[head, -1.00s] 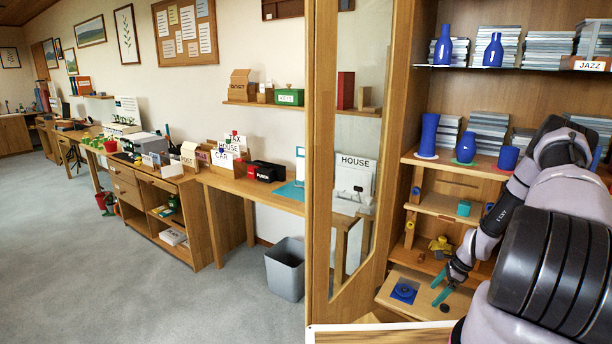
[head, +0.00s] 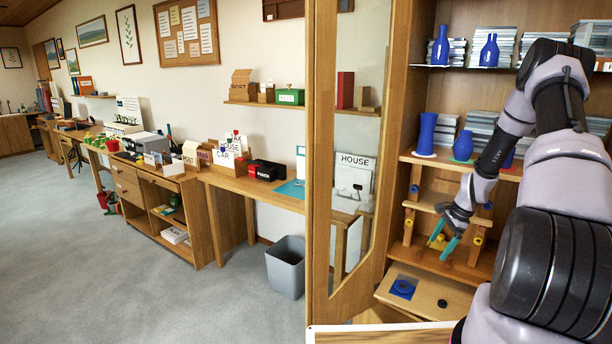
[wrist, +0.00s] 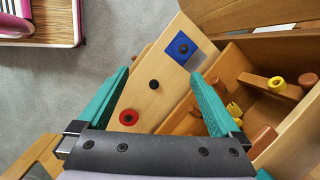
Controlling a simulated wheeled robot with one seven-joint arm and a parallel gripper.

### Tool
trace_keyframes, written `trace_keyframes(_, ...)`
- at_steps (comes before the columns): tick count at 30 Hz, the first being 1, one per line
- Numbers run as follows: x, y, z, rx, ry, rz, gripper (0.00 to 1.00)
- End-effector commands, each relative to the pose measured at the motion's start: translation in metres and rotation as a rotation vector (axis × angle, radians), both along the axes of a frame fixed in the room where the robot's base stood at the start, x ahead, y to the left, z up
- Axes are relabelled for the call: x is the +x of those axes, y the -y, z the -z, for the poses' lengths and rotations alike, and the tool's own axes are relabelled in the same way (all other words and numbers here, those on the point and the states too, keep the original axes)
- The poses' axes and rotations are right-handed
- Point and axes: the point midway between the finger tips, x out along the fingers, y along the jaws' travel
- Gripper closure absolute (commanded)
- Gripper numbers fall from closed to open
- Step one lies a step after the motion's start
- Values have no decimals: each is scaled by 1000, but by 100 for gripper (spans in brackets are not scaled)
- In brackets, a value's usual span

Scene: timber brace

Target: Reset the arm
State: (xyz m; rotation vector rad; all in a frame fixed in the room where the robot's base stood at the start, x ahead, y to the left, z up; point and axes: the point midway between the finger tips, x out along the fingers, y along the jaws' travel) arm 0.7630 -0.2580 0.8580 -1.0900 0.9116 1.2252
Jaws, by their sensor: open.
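My gripper (head: 442,245) is open, with two teal fingers, in front of the lower part of the wooden shelf unit at the right of the head view. In the wrist view its fingers (wrist: 160,95) are spread wide and nothing is between them but the pale board lying below. My arm reaches in from the right and hides part of the shelves. The pale wooden board (head: 432,296) has a blue square (head: 403,289) and a black knob (head: 442,303). The wrist view also shows a red ring (wrist: 129,117) on it.
A timber frame (head: 428,207) with yellow and blue pegs stands behind my gripper. Yellow pieces (wrist: 234,110) lie in the compartment beside the board. Blue vases (head: 425,133) stand on the shelf above. A glass door (head: 350,150) stands open at the left. The carpet (head: 150,280) is clear.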

Motion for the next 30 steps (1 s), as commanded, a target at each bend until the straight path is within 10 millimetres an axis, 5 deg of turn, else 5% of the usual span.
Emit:
trace_keyframes(3,7,-14,-72,-65,55,-115,0)
trace_keyframes(14,-26,-73,-255,-235,204,-431,0)
trace_keyframes(21,-81,-119,-353,-333,316,-617,0)
trace_keyframes(30,-178,-167,-435,-431,472,-827,0)
